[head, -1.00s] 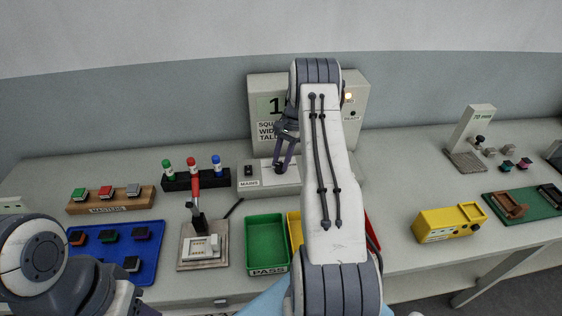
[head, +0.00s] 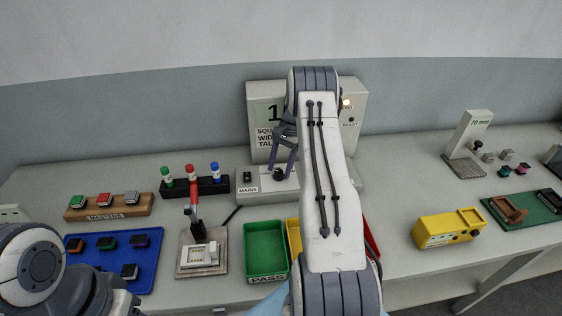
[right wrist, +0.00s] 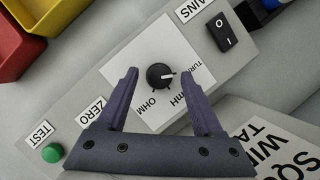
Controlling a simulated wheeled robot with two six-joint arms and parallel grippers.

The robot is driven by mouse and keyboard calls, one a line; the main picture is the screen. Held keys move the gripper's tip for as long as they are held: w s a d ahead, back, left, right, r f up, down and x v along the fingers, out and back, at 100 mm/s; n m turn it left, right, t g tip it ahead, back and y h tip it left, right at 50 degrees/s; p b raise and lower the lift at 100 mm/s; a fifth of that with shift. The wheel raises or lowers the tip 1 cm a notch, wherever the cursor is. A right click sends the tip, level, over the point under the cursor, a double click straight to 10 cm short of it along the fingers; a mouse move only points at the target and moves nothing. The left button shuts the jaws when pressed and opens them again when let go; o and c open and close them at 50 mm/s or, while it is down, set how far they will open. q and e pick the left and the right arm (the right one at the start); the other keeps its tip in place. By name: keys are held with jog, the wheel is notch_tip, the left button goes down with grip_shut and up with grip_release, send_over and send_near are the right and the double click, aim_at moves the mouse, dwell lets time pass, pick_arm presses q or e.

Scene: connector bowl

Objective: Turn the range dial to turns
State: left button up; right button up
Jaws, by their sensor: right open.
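The range dial (right wrist: 160,76) is a round black knob with a white pointer mark, on a white plate printed OHM, mH and TURNS. In the right wrist view the pointer faces right, towards the mH and TURNS side; I cannot tell exactly which mark it meets. My right gripper (right wrist: 159,72) is open, with one purple finger on each side of the dial; contact is not visible. In the head view the dial (head: 279,174) sits on the grey instrument base, with the right gripper (head: 283,168) over it. My left gripper is out of view; only part of its arm shows.
A black MAINS switch (right wrist: 223,32) and a green TEST button (right wrist: 52,152) flank the dial plate. The display box (head: 262,95) stands behind. A green PASS bin (head: 266,250) and a red-handled fixture (head: 202,255) are in front. Capped markers (head: 191,180) stand left.

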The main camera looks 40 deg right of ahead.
jog(key=b+v, duration=0.2)
jog(key=v, duration=0.8)
jog(key=shift+r, duration=0.2)
jog(key=shift+d, duration=0.1)
